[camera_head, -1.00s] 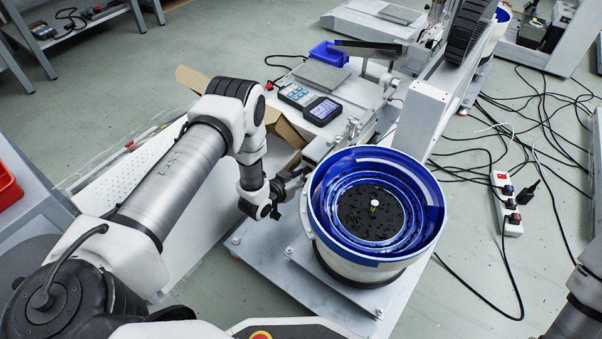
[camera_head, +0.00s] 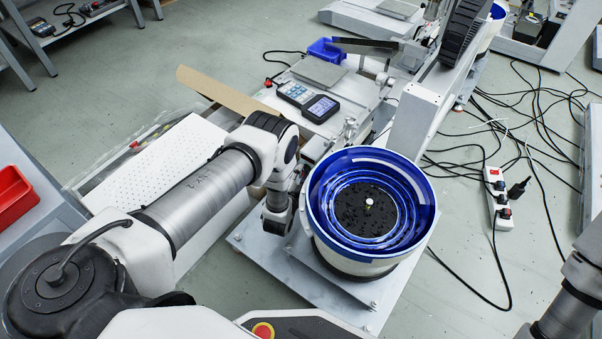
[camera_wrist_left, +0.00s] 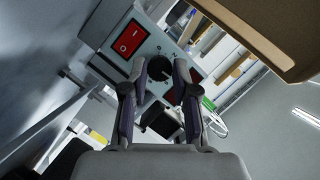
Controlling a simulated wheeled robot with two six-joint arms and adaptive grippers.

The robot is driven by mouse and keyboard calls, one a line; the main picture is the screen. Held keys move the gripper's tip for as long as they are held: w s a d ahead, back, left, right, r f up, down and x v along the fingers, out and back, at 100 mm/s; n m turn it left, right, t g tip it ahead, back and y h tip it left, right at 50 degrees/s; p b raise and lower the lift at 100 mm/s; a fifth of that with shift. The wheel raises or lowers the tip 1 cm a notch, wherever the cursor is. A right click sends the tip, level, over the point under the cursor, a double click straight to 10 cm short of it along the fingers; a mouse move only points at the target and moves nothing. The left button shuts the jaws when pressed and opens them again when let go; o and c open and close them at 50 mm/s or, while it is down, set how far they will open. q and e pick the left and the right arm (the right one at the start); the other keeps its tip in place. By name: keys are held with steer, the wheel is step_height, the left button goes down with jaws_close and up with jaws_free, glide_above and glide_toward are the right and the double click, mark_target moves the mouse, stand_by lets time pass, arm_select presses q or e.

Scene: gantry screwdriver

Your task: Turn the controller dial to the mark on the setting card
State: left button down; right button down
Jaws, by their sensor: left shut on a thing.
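The controller (camera_wrist_left: 152,47) is a grey box in the left wrist view, with a red rocker switch (camera_wrist_left: 130,38) and a black round dial (camera_wrist_left: 160,69). My left gripper (camera_wrist_left: 167,70) has one finger on each side of the dial and is shut on it. In the head view my left wrist is low at the left side of the blue feeder bowl, and the fingers, dial and controller are hidden there. I cannot make out the setting card or its mark in either view. My right gripper is outside both views.
The blue vibrating bowl (camera_head: 428,205) stands just right of my left wrist. Two handheld devices (camera_head: 308,101) lie on the machine bed behind. An open cardboard flap (camera_head: 228,95) rises behind my left arm. A power strip (camera_head: 499,199) and cables lie on the right floor.

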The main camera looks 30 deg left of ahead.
arm_select(q)
steer(key=m, duration=0.1)
steer(key=m+t+y, duration=0.1)
steer(key=shift+d+f+m+b, duration=0.1)
steer(key=shift+f+m+b, duration=0.2)
steer(key=shift+m, duration=0.1)
steer(key=shift+m+t+y+b, duration=0.3)
steer(key=shift+m+t+b, duration=0.1)
steer(key=shift+m, duration=0.8)
steer(key=c, duration=0.9)
jaws_free()
steer(key=v, duration=1.2)
